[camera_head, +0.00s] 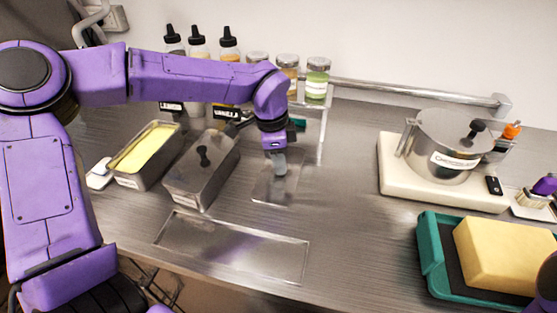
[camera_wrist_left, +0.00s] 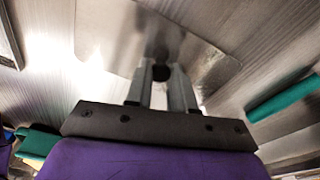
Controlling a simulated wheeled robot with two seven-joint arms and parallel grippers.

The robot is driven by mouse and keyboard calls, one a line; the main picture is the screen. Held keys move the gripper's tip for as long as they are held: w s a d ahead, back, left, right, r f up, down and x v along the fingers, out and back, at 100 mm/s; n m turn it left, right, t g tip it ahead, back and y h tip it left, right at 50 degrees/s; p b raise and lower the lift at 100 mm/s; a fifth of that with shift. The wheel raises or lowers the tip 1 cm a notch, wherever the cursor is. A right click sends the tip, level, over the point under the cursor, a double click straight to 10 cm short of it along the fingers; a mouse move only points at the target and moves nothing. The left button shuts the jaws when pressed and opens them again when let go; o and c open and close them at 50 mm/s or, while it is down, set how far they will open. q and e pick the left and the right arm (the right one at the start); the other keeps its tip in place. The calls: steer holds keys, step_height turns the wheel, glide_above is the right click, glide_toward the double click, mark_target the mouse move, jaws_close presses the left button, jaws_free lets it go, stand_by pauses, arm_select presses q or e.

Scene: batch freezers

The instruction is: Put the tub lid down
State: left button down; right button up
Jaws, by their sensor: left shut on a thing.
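My left gripper (camera_head: 277,168) is shut on the dark knob (camera_wrist_left: 161,72) of a flat metal tub lid (camera_head: 264,190). The lid is level and at or just above the counter, right of the tubs; I cannot tell if it touches. In the left wrist view the lid (camera_wrist_left: 120,45) spreads out beyond the fingers. An open metal tub (camera_head: 146,181) holds something pale yellow (camera_head: 148,148). Beside it stands a second metal tub (camera_head: 190,192) with its lid on and a black knob (camera_head: 203,156) upright. My right gripper does not show.
A shallow rectangular metal tray or recess (camera_head: 235,246) lies at the counter's front edge. Bottles (camera_head: 198,45) and jars (camera_head: 317,78) stand at the back. A teal tray (camera_head: 432,262) holds a yellow sponge-like block (camera_head: 505,256). The middle counter (camera_head: 345,185) is clear.

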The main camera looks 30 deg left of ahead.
mark_target(272, 172)
arm_select(q)
steer(key=c, duration=1)
jaws_free()
steer(key=shift+f, duration=0.1)
steer(key=shift+o, duration=0.2)
steer(key=shift+r+p, duration=0.35)
steer(key=shift+r, duration=0.1)
step_height(272, 172, up, 11)
steer(key=a, duration=0.1)
steer(key=shift+s+a+r+b, duration=0.15)
steer(key=shift+s+r+b, duration=0.05)
steer(key=shift+s+b, duration=0.15)
